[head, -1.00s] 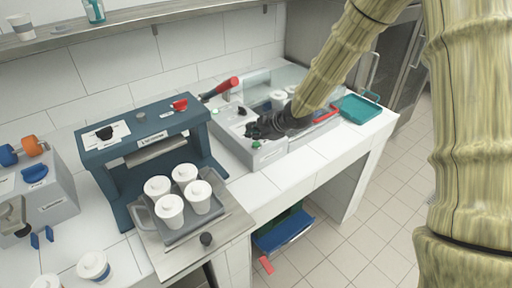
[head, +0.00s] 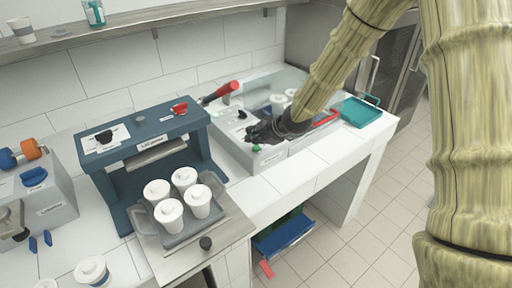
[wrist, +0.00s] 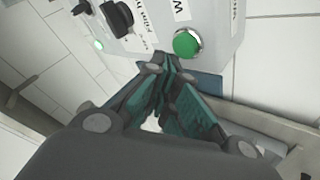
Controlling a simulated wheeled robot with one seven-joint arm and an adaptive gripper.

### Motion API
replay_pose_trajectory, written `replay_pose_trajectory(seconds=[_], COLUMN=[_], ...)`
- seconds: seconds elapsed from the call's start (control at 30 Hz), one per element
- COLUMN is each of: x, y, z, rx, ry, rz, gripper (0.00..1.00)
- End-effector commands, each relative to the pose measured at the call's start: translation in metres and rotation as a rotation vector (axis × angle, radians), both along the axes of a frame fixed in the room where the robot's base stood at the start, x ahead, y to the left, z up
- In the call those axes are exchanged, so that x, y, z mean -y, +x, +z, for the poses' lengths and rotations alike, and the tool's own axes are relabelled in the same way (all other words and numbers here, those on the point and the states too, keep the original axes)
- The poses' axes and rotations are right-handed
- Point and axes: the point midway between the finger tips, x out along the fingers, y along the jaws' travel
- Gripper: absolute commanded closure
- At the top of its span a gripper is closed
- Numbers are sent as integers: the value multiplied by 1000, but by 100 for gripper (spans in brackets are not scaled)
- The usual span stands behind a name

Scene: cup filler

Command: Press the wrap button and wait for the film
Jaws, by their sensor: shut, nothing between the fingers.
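The wrapping machine (head: 290,158) is a grey box with a clear cover, at the back right of the counter in the head view. Its round green button (wrist: 187,43) shows in the wrist view beside a partly cut-off label starting with W. The green button also shows at the machine's front corner in the head view (head: 256,148). My gripper (wrist: 168,76) is shut and empty, its tips just below the button in the wrist picture. I cannot tell whether they touch the panel. In the head view my dark gripper (head: 262,132) hangs over the panel. White cups (head: 277,101) stand inside the machine.
A black knob (wrist: 118,15) and a small lit green lamp (wrist: 98,45) sit on the panel. A blue lid press (head: 145,140) stands to the left, with a tray (head: 172,240) of several lidded cups. A teal tray (head: 362,112) lies to the right.

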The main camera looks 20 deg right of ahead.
Motion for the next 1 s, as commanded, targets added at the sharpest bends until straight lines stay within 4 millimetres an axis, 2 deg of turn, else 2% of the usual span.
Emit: replay_pose_trajectory(seconds=[1.0], x=[-1], y=[0], z=[-8], rx=[0], ry=[0], rz=[0], gripper=[100])
